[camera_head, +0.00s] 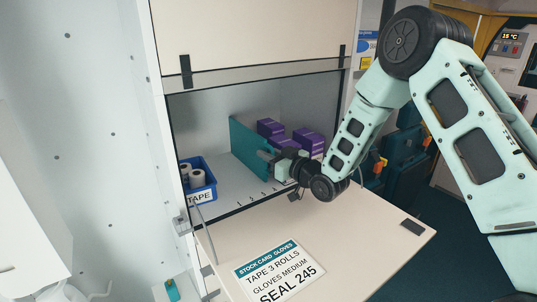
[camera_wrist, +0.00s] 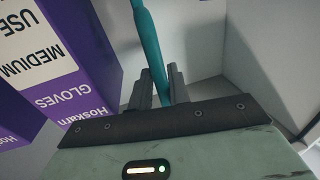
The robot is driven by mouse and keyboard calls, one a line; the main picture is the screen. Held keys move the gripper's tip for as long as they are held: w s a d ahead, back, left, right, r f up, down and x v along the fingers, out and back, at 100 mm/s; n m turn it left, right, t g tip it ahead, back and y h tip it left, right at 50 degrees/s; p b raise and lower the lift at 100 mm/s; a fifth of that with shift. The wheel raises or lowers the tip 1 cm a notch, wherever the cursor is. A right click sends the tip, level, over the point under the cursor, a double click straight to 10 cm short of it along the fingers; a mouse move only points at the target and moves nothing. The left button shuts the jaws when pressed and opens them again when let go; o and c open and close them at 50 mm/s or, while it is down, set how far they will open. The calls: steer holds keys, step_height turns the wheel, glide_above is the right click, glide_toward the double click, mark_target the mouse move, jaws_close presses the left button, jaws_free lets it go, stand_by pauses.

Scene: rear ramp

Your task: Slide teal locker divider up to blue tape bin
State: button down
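The teal locker divider (camera_head: 247,146) stands upright inside the open locker in the head view, between the blue tape bin and the purple glove boxes. It also shows in the wrist view (camera_wrist: 150,42). My gripper (camera_head: 269,158) reaches in from the right at its front edge. In the wrist view my gripper (camera_wrist: 159,88) has one finger on each side of the divider, close against it, and looks shut on it. The blue tape bin (camera_head: 203,195) holds white rolls at the locker's left end. A clear stretch of shelf separates bin and divider.
Several purple glove boxes (camera_head: 309,141) stand right of the divider; one is close in the wrist view (camera_wrist: 92,75). Slots line the shelf's front edge. The lowered door (camera_head: 345,230) carries a stock card (camera_head: 279,270). Bare shelf (camera_head: 228,180) lies left of the divider.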

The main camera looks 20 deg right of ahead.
steer(key=s+a+b, duration=0.4)
steer(key=a+b, duration=0.3)
steer(key=a, duration=0.5)
steer(key=shift+a+b, duration=0.15)
steer(key=shift+b, duration=0.15)
steer(key=shift+s, duration=0.1)
steer(key=c, duration=1.5)
jaws_free()
steer(key=shift+a, duration=0.15)
steer(key=shift+d, duration=0.2)
